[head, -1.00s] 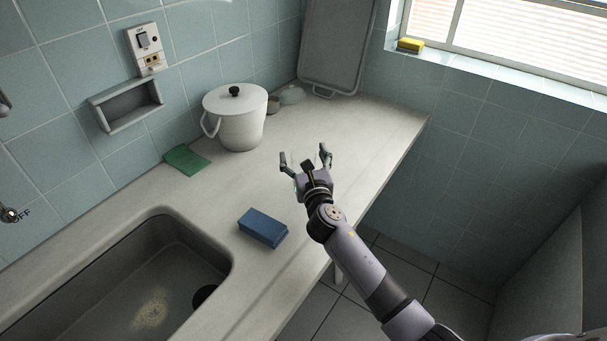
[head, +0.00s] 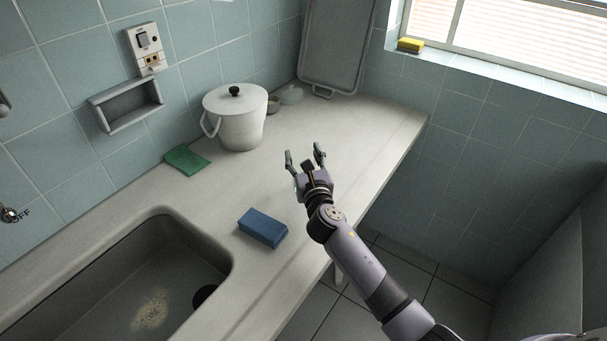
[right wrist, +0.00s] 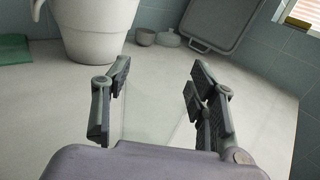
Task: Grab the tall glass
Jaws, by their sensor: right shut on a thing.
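The tall glass (right wrist: 158,112) is clear and very faint in the right wrist view, standing between the two fingers of my right gripper. My right gripper (head: 305,157) is over the counter, to the right of the white pot, and its fingers are closed in on the sides of the glass. Both fingers also show in the right wrist view (right wrist: 160,100), one on each side of the glass. The glass is hard to make out in the head view. My left gripper is in neither view.
A white lidded pot (head: 237,121) stands on the counter near the wall, with a small bowl and lidded dish behind it. A blue sponge (head: 262,228) lies between the sink (head: 222,247) and my right arm. A green cloth (head: 187,160) lies left of the pot.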

